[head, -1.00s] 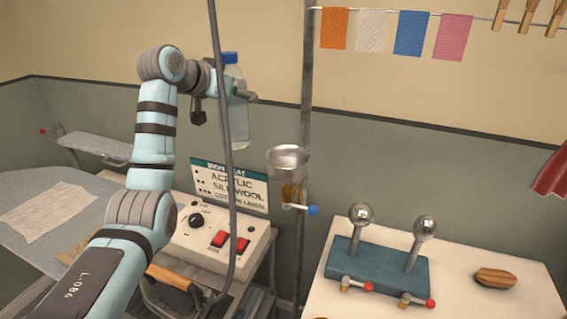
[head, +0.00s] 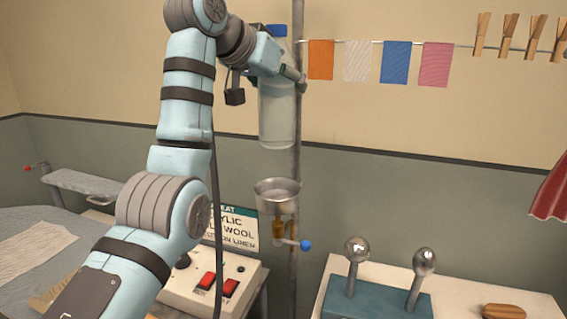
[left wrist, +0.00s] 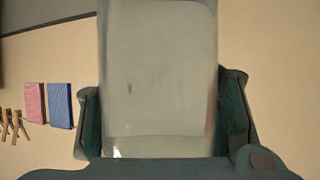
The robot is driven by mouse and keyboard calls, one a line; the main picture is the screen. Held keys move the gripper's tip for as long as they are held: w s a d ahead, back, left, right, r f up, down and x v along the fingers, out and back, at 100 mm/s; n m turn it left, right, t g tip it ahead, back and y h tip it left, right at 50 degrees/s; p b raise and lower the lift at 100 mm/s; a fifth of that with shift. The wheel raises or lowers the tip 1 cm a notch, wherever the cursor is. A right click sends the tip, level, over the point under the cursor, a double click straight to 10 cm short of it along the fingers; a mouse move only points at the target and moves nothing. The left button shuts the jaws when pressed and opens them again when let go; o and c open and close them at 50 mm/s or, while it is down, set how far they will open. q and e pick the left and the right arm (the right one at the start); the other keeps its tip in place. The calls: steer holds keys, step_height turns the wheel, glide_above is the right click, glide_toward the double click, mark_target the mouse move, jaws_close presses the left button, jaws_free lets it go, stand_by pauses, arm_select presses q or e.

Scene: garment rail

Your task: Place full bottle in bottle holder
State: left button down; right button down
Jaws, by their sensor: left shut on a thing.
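A clear bottle (head: 277,118) with a blue cap stands upright in the air in the head view. My left gripper (head: 290,75) is shut on its upper part. In the left wrist view the bottle (left wrist: 158,80) fills the middle, between the two fingers of the gripper (left wrist: 162,125). The bottle holder, a round metal cup (head: 278,193) on the upright pole, is below the bottle, with a clear gap between them. A brass fitting with a blue-ended lever hangs under the cup. My right gripper is not in view.
The pole (head: 296,150) rises close beside the bottle. A line with coloured cloths (head: 396,62) and pegs runs to the right. Below are a control box (head: 225,283) with red switches and a blue block (head: 375,300) with two ball-topped levers.

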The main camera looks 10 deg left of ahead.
mark_target(286, 123)
arm_select(q)
step_height(286, 123, down, 8)
steer(key=shift+r+b, duration=0.15)
steer(key=shift+b, duration=0.45)
steer(key=shift+f, duration=2.15)
steer(key=shift+s, duration=0.1)
steer(key=c, duration=0.6)
jaws_free()
steer(key=shift+f, duration=0.1)
